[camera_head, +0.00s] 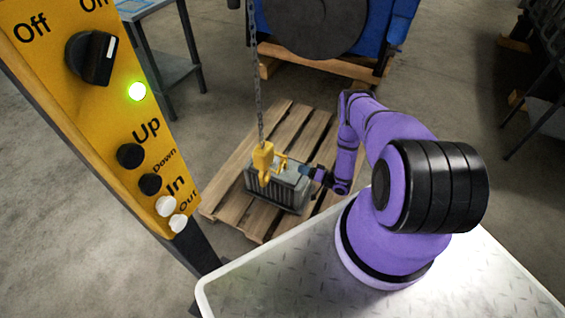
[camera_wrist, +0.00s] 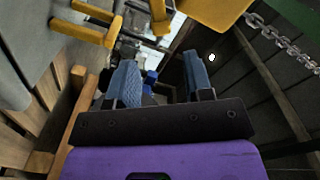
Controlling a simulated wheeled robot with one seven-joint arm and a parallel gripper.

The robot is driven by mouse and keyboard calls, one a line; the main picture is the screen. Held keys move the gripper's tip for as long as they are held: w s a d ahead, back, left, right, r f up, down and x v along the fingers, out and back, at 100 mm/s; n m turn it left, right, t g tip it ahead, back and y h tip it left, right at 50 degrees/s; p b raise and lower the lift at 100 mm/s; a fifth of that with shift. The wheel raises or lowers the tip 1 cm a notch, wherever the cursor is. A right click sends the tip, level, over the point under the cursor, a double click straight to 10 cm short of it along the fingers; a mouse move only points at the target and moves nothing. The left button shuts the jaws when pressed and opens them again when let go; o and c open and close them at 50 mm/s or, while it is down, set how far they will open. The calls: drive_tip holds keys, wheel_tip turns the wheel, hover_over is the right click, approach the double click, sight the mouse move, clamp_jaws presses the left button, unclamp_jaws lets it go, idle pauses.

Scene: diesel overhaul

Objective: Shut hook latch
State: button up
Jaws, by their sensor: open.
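The yellow hook (camera_head: 263,157) hangs at the end of a chain, right at the top of a grey ribbed block on a pallet. In the wrist view the yellow hook (camera_wrist: 215,10) fills the top edge, partly cut off. A small yellow piece (camera_wrist: 159,15) is beside it; I cannot tell whether it is the latch, or whether the latch is open. A yellow handle (camera_wrist: 86,30) on the block is at upper left. My gripper (camera_head: 306,171) is just right of the hook. Its two blue fingers (camera_wrist: 160,75) are apart with nothing visibly held between them.
The chain (camera_head: 257,90) rises from the hook. The grey block (camera_head: 276,189) sits on the wooden pallet (camera_head: 236,176). A yellow control panel (camera_head: 120,110) with a knob, a lit green light and several buttons stands at left. A blue machine (camera_head: 398,25) stands behind.

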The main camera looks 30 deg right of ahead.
sight(283, 162)
drive_tip(key=x, duration=1)
drive_tip(key=shift+w+a, duration=0.2)
drive_tip(key=shift+w, duration=0.05)
drive_tip(key=shift+c, duration=0.5)
clamp_jaws()
